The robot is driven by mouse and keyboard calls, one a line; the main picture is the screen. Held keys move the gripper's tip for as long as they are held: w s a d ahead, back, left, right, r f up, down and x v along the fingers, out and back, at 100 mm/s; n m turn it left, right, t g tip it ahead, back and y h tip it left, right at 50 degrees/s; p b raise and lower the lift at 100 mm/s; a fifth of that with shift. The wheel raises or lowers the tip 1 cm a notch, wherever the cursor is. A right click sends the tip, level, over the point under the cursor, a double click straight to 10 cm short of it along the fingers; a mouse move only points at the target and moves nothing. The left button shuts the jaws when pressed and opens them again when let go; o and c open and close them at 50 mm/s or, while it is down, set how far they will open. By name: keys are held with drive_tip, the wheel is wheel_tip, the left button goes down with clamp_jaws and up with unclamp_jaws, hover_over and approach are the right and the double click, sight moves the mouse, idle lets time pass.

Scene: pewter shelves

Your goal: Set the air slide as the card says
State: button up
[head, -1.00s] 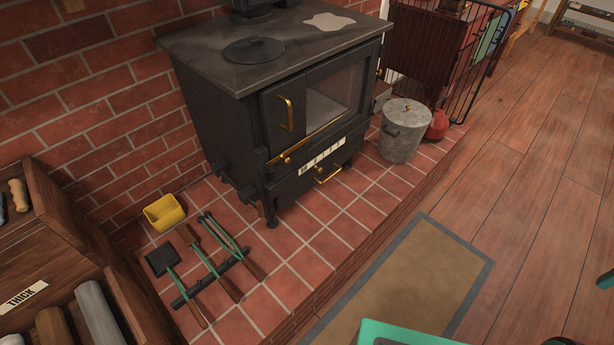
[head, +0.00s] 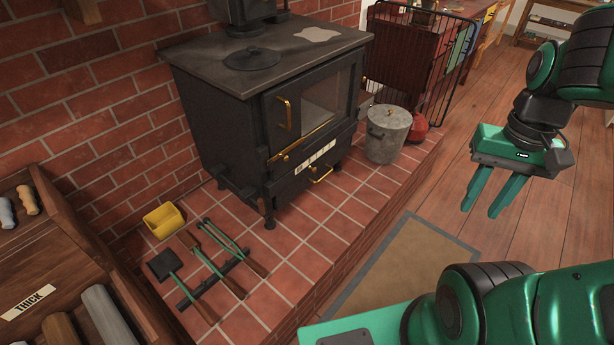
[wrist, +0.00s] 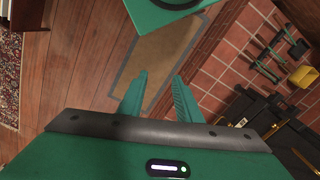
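The black stove (head: 240,125) stands on the brick hearth in the head view. Its front has a glazed door with a brass handle (head: 284,114). Below the door is a brass rail, the air slide (head: 284,157), with its knob near the left end, beside a white marked strip (head: 315,156) too small to read. No card giving a setting is readable. My gripper (head: 481,212) is open and empty, fingers pointing down, well right of the stove above the wooden floor. In the wrist view the fingers (wrist: 160,78) are apart; part of the stove (wrist: 255,120) shows at lower right.
Fire tools (head: 205,270) and a yellow box (head: 164,220) lie on the hearth. A grey lidded bucket (head: 388,133) and a red pot (head: 418,128) stand right of the stove. A wooden rack labelled THICK (head: 28,300) is at left. A mat (head: 400,260) lies before the hearth.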

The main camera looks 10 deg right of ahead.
drive_tip(key=shift+o, duration=0.7)
drive_tip(key=m+t+y, duration=1)
drive_tip(key=m+t, duration=0.5)
drive_tip(key=m, duration=1)
approach(316, 171)
drive_tip(key=x, duration=0.9)
drive_tip(key=shift+a, duration=0.1)
